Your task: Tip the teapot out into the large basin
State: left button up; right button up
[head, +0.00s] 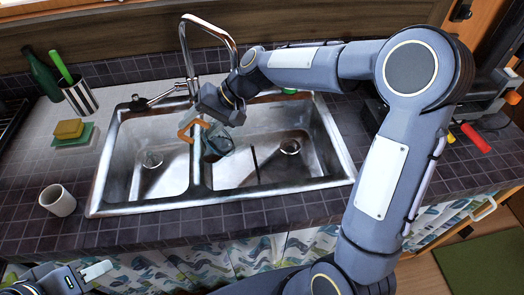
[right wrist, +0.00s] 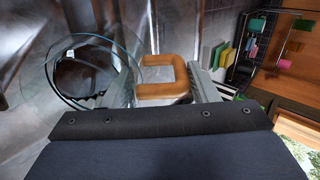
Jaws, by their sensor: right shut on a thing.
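The glass teapot (head: 217,142) with a squared wooden handle (head: 187,126) hangs over the sink, by the divider at the left side of the large basin (head: 300,165). It looks tilted. My right gripper (head: 207,122) is shut on the teapot, at its handle. In the right wrist view the handle (right wrist: 165,84) shows between the fingers, with the clear glass teapot (right wrist: 128,72) to its left. A dark round patch shows through the glass; whether it is contents or the drain I cannot tell. My left gripper (head: 97,270) is low at the left, apart from everything; its jaw gap is unclear.
The smaller basin (head: 150,165) lies left of the divider. A tall faucet (head: 188,55) stands behind. Red-handled tools (head: 475,138) lie right.

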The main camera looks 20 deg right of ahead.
jog(key=shift+d+r, duration=0.1)
jog(key=shift+d, duration=0.1)
jog(key=shift+s+d+r+y+b, duration=0.1)
jog(key=shift+d+r+y+b, duration=0.45)
jog(key=shift+b, duration=0.6)
